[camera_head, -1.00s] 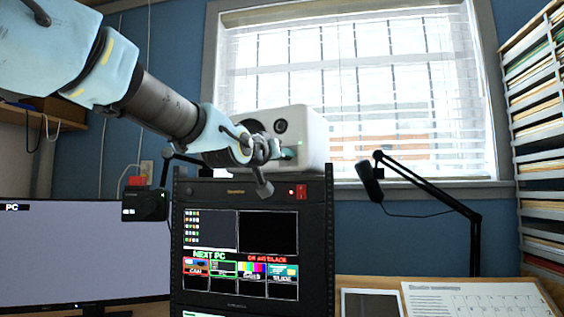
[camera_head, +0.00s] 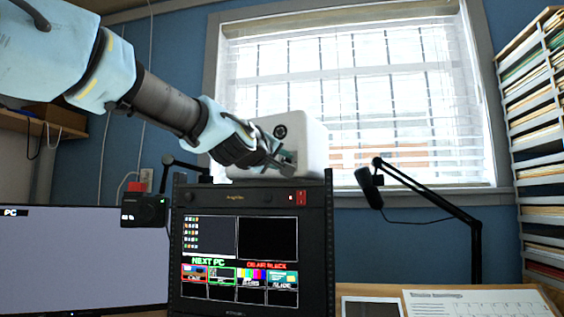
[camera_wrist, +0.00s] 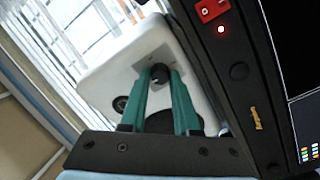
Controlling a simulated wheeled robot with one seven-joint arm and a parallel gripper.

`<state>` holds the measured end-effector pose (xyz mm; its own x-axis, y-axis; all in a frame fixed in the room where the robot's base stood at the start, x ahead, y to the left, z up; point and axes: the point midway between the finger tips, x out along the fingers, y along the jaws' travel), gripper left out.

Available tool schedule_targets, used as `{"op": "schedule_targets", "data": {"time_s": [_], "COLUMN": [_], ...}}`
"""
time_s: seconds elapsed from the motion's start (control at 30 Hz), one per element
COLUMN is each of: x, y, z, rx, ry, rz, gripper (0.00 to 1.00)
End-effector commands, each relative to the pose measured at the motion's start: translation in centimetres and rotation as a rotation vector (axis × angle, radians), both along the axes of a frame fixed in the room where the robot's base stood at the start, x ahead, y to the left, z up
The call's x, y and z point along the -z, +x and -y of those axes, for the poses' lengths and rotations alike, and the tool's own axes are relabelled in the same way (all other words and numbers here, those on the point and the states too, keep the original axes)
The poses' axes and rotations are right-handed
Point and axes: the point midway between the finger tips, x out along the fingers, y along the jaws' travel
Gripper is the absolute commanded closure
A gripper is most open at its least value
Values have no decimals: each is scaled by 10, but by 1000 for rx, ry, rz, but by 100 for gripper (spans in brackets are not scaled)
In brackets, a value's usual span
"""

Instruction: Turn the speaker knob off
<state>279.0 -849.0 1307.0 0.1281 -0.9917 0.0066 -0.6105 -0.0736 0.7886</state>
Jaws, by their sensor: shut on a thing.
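The speaker (camera_head: 308,135) is a white box with a dark round port, standing on top of the rack in front of the window. In the wrist view the speaker (camera_wrist: 103,72) appears tilted, with a grey plate and a small black knob (camera_wrist: 159,76) on its face. My gripper (camera_head: 284,162) reaches in from the left to the lower front of the speaker. In the wrist view the two green fingers of my gripper (camera_wrist: 160,80) close in on both sides of the knob and hold it. The knob is hidden in the head view.
The black rack (camera_head: 254,197) has a lit screen and a red switch (camera_head: 300,197) at its upper right. A microphone arm (camera_head: 430,192) stands at right, near paper shelves (camera_head: 530,150).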

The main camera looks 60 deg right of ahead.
Motion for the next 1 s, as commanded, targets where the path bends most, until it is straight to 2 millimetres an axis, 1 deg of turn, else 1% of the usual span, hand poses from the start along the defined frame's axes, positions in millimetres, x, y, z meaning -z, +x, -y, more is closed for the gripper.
{"op": "schedule_targets", "data": {"time_s": [0.2, 0.57, 0.6, 0.83, 1.0], "x": [2, 2, 2, 1, 1], "y": [0, 0, 0, 0, 0], "z": [0, 0, 0, 0, 0], "rx": [1, 1, 1, 1, 1], "ry": [3, 3, 3, 0, 0], "rz": [-31, -33, -33, -31, -31], "gripper": [100, 100, 67, 41, 40]}}
